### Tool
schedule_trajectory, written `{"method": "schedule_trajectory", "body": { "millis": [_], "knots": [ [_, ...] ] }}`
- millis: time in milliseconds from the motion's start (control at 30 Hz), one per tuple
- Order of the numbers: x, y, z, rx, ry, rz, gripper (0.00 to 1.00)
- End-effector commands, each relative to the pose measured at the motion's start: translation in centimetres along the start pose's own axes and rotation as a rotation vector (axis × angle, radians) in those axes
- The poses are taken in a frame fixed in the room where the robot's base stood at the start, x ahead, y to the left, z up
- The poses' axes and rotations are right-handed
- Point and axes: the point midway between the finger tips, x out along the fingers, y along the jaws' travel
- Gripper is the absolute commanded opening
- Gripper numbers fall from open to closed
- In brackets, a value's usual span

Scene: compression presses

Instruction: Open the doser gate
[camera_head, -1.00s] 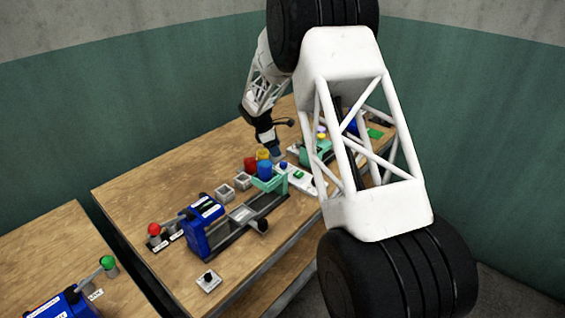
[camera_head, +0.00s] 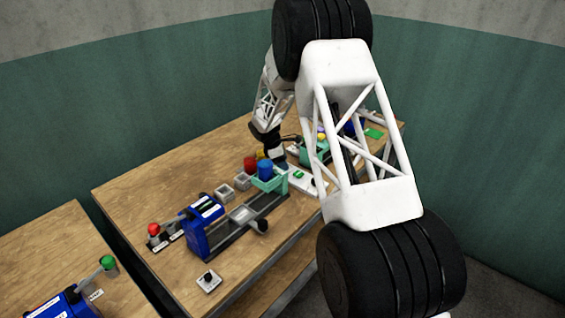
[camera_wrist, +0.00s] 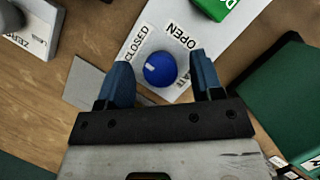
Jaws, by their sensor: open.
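The doser gate control is a round blue knob (camera_wrist: 160,70) with a white mark, on a white panel (camera_wrist: 234,50) labelled CLOSED on the left and OPEN on the right. The white mark points to the left, toward the CLOSED side. My gripper (camera_wrist: 163,76) is open, with one blue finger on each side of the knob in the wrist view. I cannot tell whether either finger touches it. In the head view my gripper (camera_head: 279,163) is low over the table by the white panel (camera_head: 303,181), and it hides the knob there.
A green block (camera_wrist: 213,8) is on the panel beyond the knob. A green machine part (camera_wrist: 285,95) stands close on the right.

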Motion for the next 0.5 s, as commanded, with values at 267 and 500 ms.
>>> {"method": "schedule_trajectory", "body": {
  "millis": [267,500],
  "knots": [
    [0.0,0.0,-0.01,0.0,0.0,0.0,0.53],
    [-0.02,-0.01,-0.01,0.0,0.0,0.0,0.16]
  ]
}}
